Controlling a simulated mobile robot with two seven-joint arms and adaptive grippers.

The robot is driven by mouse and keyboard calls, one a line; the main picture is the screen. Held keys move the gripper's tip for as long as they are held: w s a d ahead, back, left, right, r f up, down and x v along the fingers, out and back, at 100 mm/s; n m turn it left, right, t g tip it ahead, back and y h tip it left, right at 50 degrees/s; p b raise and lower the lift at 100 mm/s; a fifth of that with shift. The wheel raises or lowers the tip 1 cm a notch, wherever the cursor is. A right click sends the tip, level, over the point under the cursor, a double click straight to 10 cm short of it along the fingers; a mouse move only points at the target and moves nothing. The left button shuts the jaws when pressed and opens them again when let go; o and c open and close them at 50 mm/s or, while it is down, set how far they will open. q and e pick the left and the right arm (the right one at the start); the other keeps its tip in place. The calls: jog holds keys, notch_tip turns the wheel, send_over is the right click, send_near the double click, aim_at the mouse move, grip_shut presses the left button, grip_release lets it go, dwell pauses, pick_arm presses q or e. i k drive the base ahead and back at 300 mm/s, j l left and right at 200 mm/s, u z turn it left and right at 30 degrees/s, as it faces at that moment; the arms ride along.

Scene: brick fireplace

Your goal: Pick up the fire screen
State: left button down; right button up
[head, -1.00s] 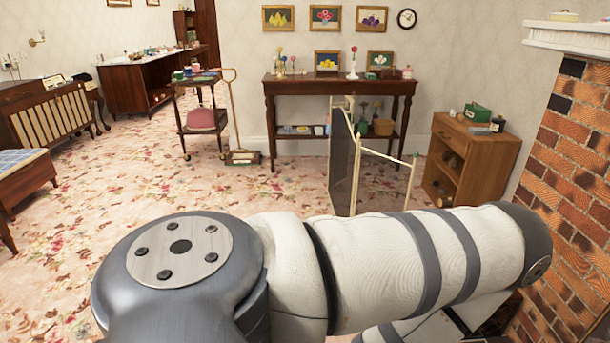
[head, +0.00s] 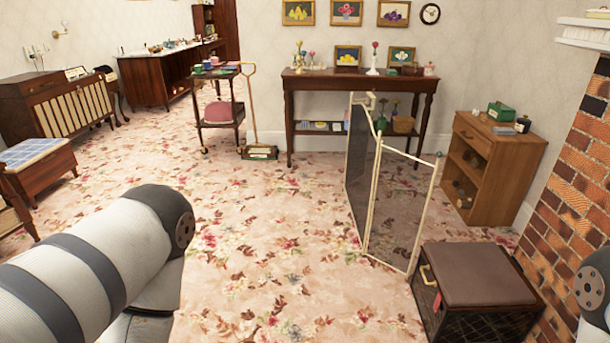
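The fire screen (head: 357,178) stands upright on the flowered carpet, right of the middle of the head view. It has dark mesh panels in thin cream frames, folded at an angle to each other. It stands in front of the dark wooden console table, apart from my arms. A pale grey link of my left arm shows at the lower left, and a small part of my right arm shows at the right edge. Neither gripper is in view.
A dark box with a brown padded top (head: 475,274) stands right of the screen, by the brick fireplace (head: 572,205). A wooden cabinet (head: 493,163) stands behind it. The console table (head: 290,105) is against the back wall. The carpet (head: 270,230) left of the screen is clear.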

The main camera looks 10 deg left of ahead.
aim_at(363, 147)
jog(key=z, duration=0.55)
jog(key=i+u, duration=0.35)
jog(key=i+l+u, duration=0.1)
jog(key=i+u, duration=0.25)
jog(key=i, duration=0.2)
jog(key=i+l+u, duration=0.2)
jog(key=i+u, duration=0.15)
jog(key=i+j+u, duration=0.35)
jog(key=i, duration=0.8)
jog(key=i+l+u, duration=0.2)
jog(key=i+u, duration=0.15)
jog(key=i, duration=0.8)
jog(key=i+j+z, duration=0.15)
jog(key=i+z, duration=0.3)
jog(key=i+j+z, duration=0.35)
jog(key=i+z, duration=0.15)
jog(key=i, duration=0.15)
jog(key=i+j+z, duration=0.45)
jog(key=i+j, duration=0.05)
jog(key=j, duration=0.05)
